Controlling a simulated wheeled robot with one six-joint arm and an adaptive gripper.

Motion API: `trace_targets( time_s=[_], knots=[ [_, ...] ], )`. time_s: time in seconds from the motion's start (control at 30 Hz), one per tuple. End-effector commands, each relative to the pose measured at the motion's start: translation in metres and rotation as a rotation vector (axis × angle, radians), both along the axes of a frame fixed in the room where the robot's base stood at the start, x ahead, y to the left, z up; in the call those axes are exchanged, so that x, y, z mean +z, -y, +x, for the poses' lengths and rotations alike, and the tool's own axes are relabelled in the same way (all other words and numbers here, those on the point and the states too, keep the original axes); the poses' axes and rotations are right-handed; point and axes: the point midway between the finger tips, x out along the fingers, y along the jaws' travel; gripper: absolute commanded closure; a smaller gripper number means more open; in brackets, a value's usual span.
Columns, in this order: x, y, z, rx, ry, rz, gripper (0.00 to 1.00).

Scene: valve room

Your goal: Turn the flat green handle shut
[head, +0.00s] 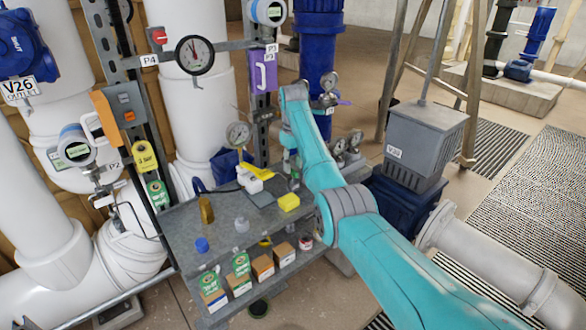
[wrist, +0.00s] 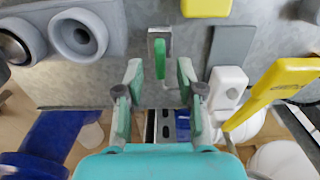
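In the wrist view the flat green handle (wrist: 160,59) is a narrow strip on a small grey metal fitting, set against the grey shelf top. It lies ahead of my gripper (wrist: 158,72), lengthwise in the gap between the two fingers. The fingers are spread, with clear space on both sides of the handle, and no contact shows. In the head view my gripper (head: 290,158) points down over the back of the grey shelf unit; the handle cannot be made out there.
A yellow lever (wrist: 285,88) on a white body (wrist: 229,90) stands close to the right finger. A grey plate (wrist: 231,46) and a yellow block (wrist: 206,6) lie beyond. Grey round fittings (wrist: 80,36) are at left. Gauges (head: 238,134) and a blue pipe (head: 317,60) stand behind the shelf.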

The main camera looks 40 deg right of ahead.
Motion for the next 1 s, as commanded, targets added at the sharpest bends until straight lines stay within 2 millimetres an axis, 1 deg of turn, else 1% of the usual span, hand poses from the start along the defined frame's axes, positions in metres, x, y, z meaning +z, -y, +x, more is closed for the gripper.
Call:
trace_targets(
  time_s=[0.03,0.1,0.2,0.53,0.57,0.6,0.67,0.7,1.0],
  knots=[
    [-0.007,0.000,0.000,0.000,-0.002,0.001,0.62],
    [-0.013,0.000,0.000,0.000,-0.001,0.000,0.62],
    [-0.018,0.000,0.000,0.000,-0.001,0.000,0.62],
    [-0.021,0.000,0.000,0.000,0.000,0.000,0.62],
    [-0.021,0.000,0.000,0.000,0.000,0.000,0.70],
    [-0.021,0.000,0.000,0.000,0.000,0.000,0.80],
    [-0.021,0.000,0.000,0.000,0.000,0.000,0.95],
    [-0.021,0.000,0.000,0.000,0.000,0.000,1.00],
    [-0.021,0.000,0.000,-0.010,0.000,0.000,1.00]
  ],
)
